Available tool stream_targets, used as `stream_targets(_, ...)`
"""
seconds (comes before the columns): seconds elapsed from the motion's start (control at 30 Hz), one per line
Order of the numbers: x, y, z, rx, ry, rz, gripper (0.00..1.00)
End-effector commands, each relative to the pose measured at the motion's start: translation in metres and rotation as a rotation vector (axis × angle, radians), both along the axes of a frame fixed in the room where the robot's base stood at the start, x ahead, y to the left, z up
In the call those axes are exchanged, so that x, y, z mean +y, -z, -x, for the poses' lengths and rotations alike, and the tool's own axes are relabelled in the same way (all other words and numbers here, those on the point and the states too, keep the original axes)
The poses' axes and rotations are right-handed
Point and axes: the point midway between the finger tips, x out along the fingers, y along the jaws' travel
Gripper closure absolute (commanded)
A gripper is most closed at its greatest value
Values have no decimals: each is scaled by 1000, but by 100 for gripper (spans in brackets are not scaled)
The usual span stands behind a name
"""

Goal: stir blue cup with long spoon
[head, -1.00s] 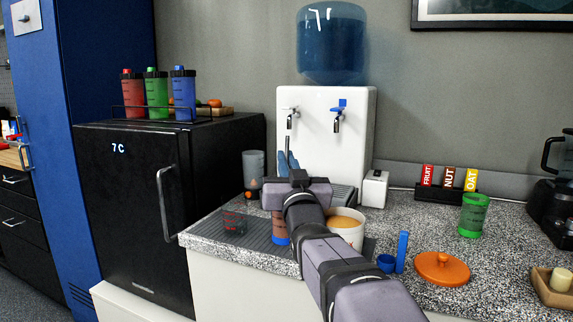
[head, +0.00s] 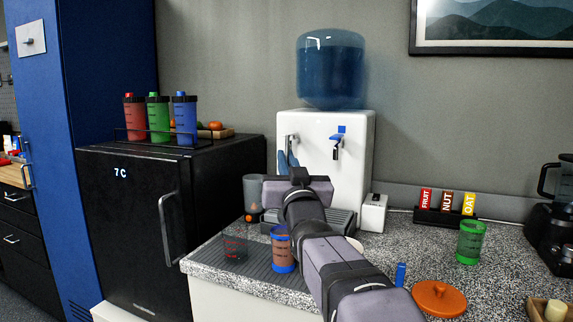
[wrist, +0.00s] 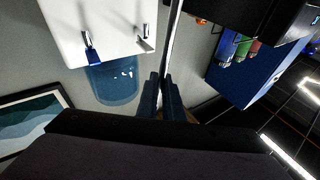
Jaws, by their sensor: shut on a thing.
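The blue cup (head: 281,252), a clear shaker with blue trim and brown contents, stands upright on the counter's dark ribbed mat, left of my forearm. My gripper (head: 288,158) is raised above and behind it, in front of the white dispenser, with its fingers mostly hidden by the wrist. In the wrist view, the two dark blue fingers (wrist: 161,98) are close together. A long thin rod (wrist: 172,38) runs away from their tips and looks like the long spoon's handle. Its bowl end is not visible, and the spoon cannot be made out in the head view.
A green cup (head: 471,241), an orange lid (head: 439,299) and a label rack (head: 445,217) are right. My arm mostly hides a white mug.

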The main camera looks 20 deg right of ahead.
Motion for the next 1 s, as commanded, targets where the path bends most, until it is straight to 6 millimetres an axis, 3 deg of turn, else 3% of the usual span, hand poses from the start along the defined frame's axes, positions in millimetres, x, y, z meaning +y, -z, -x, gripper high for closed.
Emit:
stream_targets(0.43, 0, -32, 0, -1, 0, 0, 100)
stream_targets(1.0, 0, -34, 0, 0, 0, 0, 100)
